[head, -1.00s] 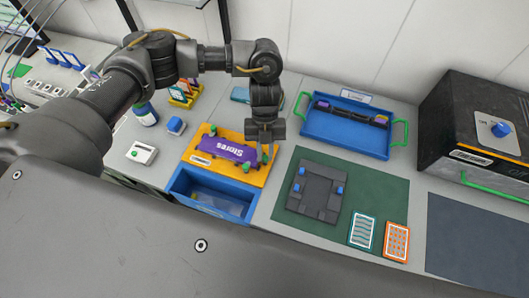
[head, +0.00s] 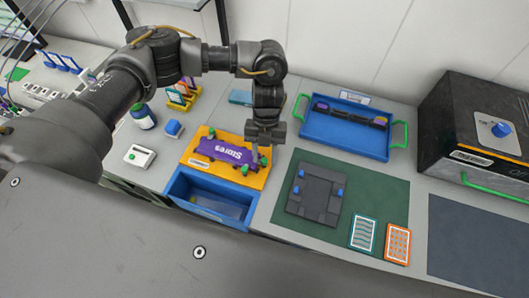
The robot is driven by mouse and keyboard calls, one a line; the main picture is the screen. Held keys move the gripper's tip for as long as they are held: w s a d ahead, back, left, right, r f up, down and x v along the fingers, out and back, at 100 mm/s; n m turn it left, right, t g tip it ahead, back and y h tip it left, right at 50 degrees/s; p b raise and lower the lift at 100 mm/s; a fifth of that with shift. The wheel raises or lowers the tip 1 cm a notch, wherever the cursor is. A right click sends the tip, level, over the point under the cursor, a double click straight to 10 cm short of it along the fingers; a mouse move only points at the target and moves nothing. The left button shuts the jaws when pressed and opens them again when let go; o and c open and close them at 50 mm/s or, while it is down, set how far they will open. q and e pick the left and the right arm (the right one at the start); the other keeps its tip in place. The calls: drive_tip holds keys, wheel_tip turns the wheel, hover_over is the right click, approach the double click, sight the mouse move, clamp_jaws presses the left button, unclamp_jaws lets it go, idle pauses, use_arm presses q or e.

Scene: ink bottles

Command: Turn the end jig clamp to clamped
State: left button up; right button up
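An orange jig board (head: 197,162) holds a purple piece (head: 225,152) marked "Stores", which reads upside down. Small green clamp knobs show on the board: one at its back left (head: 211,132), one at the front (head: 244,170), and one at the right end (head: 264,161). My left gripper (head: 259,151) points down over the board's right end, close to the end clamp knob. Its fingers partly cover that end, and I cannot tell whether they are open or touch the clamp. My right gripper is not in view.
A blue open drawer or bin (head: 205,198) is in front of the board. A dark grey fixture with blue tabs (head: 315,192) lies on a green mat (head: 385,190) to the right. A blue tray (head: 345,140) is behind it. A black oven-like box (head: 465,115) stands far right.

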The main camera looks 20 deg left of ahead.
use_arm(q)
drive_tip(key=b+v, duration=0.2)
drive_tip(key=v, duration=0.8)
drive_tip(key=shift+r+b, duration=0.4)
